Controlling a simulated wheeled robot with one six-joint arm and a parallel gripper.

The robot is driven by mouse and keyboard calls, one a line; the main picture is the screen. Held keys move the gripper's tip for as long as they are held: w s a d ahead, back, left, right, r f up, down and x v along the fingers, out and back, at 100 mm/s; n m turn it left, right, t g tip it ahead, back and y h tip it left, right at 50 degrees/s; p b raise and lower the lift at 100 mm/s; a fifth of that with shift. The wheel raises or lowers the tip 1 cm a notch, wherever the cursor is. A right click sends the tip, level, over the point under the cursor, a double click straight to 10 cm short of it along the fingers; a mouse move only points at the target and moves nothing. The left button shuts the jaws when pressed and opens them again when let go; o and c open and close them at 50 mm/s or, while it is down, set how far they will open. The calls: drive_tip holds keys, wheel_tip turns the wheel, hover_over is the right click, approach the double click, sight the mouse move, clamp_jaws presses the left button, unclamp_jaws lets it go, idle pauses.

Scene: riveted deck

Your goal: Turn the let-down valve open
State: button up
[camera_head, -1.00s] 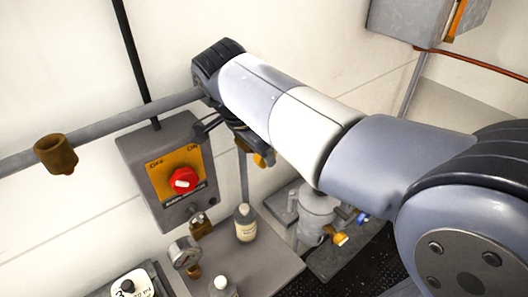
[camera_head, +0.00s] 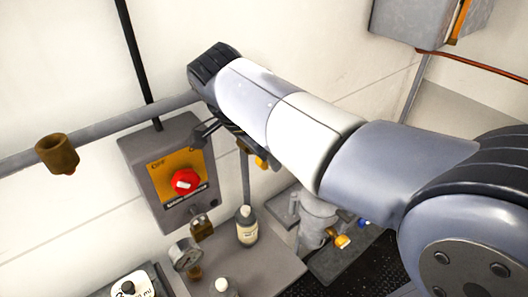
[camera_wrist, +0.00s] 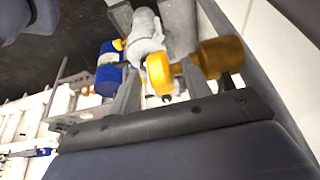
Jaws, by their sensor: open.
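A brass valve body (camera_wrist: 218,57) with a yellow handle (camera_wrist: 158,72) shows in the wrist view; I take it to be the let-down valve. In the head view the yellow handle (camera_head: 261,162) shows only in part, below my arm's end. My gripper (camera_wrist: 160,88) is open, with one grey finger on each side of the yellow handle in the picture. I cannot tell whether either finger touches it. In the head view my gripper (camera_head: 235,138) is largely hidden by my arm.
A grey switch box (camera_head: 165,212) with a red knob (camera_head: 186,181) is on the wall close left of my gripper. A grey pipe (camera_head: 105,125) runs along the wall. Below are a pressure gauge (camera_head: 184,254), a bottle (camera_head: 247,229) and a grey pump-like unit (camera_head: 317,215).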

drive_tip(key=v, duration=1)
drive_tip(key=shift+r, duration=0.35)
drive_tip(key=shift+a+f, duration=0.1)
drive_tip(key=x, duration=1)
drive_tip(key=shift+f, duration=0.1)
drive_tip(key=shift+d+f, duration=0.15)
drive_tip(key=shift+d, duration=0.05)
drive_tip(key=shift+y, duration=0.3)
drive_tip(key=shift+f, duration=0.1)
